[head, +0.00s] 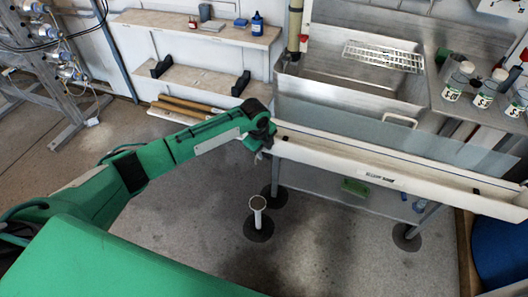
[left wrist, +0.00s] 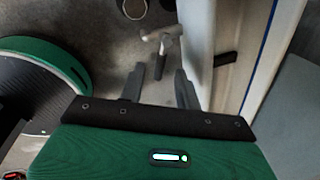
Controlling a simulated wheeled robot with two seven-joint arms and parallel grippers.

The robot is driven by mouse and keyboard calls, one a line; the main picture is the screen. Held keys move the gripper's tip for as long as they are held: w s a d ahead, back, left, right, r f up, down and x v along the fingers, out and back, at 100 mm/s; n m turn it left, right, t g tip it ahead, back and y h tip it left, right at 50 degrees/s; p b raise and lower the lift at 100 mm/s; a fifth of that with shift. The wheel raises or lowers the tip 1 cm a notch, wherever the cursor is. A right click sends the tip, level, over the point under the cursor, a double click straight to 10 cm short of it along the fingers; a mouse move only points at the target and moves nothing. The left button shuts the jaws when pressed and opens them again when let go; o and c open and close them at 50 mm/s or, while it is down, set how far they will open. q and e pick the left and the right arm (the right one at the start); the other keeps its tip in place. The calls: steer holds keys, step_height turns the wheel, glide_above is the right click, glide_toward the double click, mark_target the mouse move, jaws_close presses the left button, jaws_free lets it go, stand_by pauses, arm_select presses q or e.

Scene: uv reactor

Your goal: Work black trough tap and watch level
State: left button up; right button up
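A long white trough (head: 345,160) with a label on its front runs from the middle to the right in the head view. Its wall also shows in the left wrist view (left wrist: 199,45). A short black piece (left wrist: 225,58) sits on the trough near my gripper; I cannot tell if it is the tap. My left gripper (head: 258,158) is at the trough's left end, small and partly hidden by its wrist. My right gripper is not in view. The water level cannot be made out.
A white upright pipe (head: 258,203) stands on the floor below the trough's left end. A metal sink (head: 350,85) is behind the trough. Labelled bottles (head: 457,82) stand at right. Wall shelves (head: 200,27) are behind my arm. The floor in front is clear.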

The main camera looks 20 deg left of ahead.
arm_select(q)
steer(key=shift+w+f, duration=0.15)
steer(key=shift+f, duration=0.65)
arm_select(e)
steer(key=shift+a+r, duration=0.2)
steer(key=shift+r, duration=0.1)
arm_select(q)
jaws_close()
steer(key=shift+w+d+r+n+p, duration=0.2)
steer(key=shift+n+p, duration=0.6)
steer(key=shift+p, duration=0.3)
steer(key=n+p, duration=0.1)
steer(key=w+n+p, duration=0.1)
steer(key=n, duration=0.1)
steer(key=shift+f+y+p, duration=0.15)
steer(key=shift+y+p, duration=0.15)
steer(key=shift+y, duration=0.1)
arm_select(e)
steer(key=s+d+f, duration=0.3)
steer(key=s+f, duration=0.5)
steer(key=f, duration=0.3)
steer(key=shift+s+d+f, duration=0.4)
